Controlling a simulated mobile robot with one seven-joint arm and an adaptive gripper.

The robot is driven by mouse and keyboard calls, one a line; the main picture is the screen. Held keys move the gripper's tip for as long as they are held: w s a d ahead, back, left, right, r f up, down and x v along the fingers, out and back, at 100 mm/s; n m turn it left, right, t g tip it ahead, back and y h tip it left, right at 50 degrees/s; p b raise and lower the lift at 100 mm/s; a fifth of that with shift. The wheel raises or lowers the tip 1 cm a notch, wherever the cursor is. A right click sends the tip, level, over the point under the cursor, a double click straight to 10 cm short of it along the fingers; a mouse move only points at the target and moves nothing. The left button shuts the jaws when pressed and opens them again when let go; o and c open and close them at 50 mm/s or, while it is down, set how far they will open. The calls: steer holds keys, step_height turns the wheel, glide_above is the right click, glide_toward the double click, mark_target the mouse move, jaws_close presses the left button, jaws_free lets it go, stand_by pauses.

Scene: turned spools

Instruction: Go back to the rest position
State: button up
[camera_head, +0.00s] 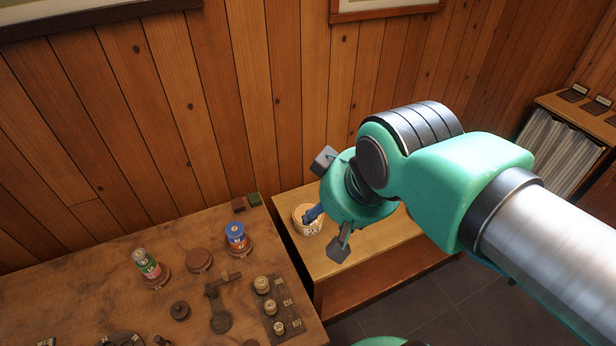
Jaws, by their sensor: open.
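My gripper (329,208) hangs at the end of my green and silver arm, over the lower wooden side table (375,247). Its dark fingers are spread apart and it is open. A pale round tub (300,228) with a dark number on it stands on the side table beside the gripper. A blue thing (313,213) shows at the tub's rim, between it and my gripper; I cannot tell whether it stands in the tub or is part of the gripper.
The wooden workbench (110,275) at left holds a green spool (147,264), a blue spool (237,237), an empty round stand (199,260) and a dark weight board (284,322). A plank wall (230,110) stands behind. A shelf (565,140) is at far right.

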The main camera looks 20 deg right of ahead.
step_height(320, 180, down, 13)
steer(key=b, duration=1.2)
steer(key=shift+r, duration=0.2)
